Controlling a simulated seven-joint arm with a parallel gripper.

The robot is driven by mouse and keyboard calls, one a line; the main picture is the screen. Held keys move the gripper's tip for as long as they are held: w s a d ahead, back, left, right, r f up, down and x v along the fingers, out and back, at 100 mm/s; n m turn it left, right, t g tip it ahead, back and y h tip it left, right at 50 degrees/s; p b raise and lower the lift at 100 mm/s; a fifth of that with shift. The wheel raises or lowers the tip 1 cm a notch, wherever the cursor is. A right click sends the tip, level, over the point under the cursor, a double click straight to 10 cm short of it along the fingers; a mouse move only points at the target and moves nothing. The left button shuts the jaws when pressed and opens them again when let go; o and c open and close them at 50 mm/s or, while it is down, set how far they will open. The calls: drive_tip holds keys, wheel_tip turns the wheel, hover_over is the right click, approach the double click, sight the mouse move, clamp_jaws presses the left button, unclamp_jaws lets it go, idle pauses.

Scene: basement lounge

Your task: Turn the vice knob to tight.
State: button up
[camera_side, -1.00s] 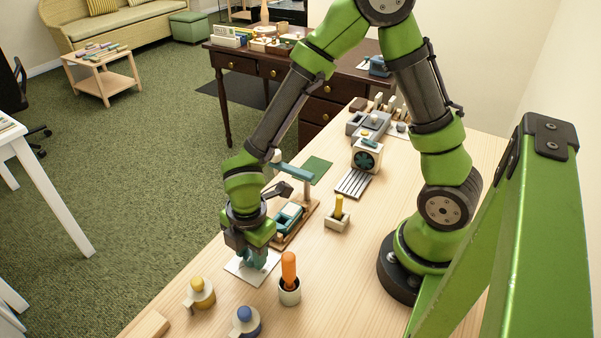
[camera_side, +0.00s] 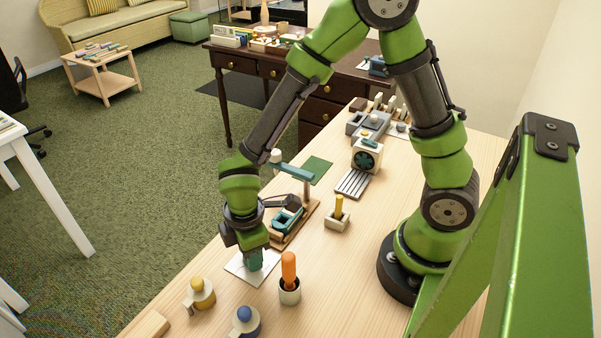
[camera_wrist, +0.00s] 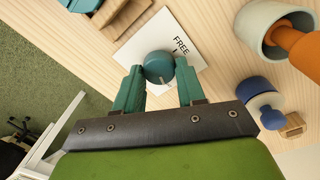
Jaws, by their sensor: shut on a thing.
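A round teal knob (camera_wrist: 158,66) stands on a white card (camera_wrist: 180,30) printed with "FREE". More lettering on the card is partly hidden by the knob. In the side view the card (camera_side: 236,268) lies flat on the bench, below my gripper (camera_side: 253,262), which hides most of the knob. In the wrist view my gripper's teal fingers (camera_wrist: 159,68) sit on either side of the knob, shut on it.
An orange-handled tool stands in a pale cup (camera_side: 290,290) right of the card. A yellow-topped piece (camera_side: 201,293) and a blue-topped piece (camera_side: 245,322) stand in front. A teal item on a wooden base (camera_side: 287,222) is close behind. Open bench (camera_side: 345,290) lies right.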

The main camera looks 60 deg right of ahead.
drive_tip(key=shift+m, duration=1.1)
drive_tip(key=o, duration=1.1)
drive_tip(key=shift+c, duration=0.2)
drive_tip(key=shift+r, duration=0.1)
wheel_tip(320, 180, up, 17)
drive_tip(key=shift+s+a, duration=0.35)
drive_tip(key=shift+s, duration=0.05)
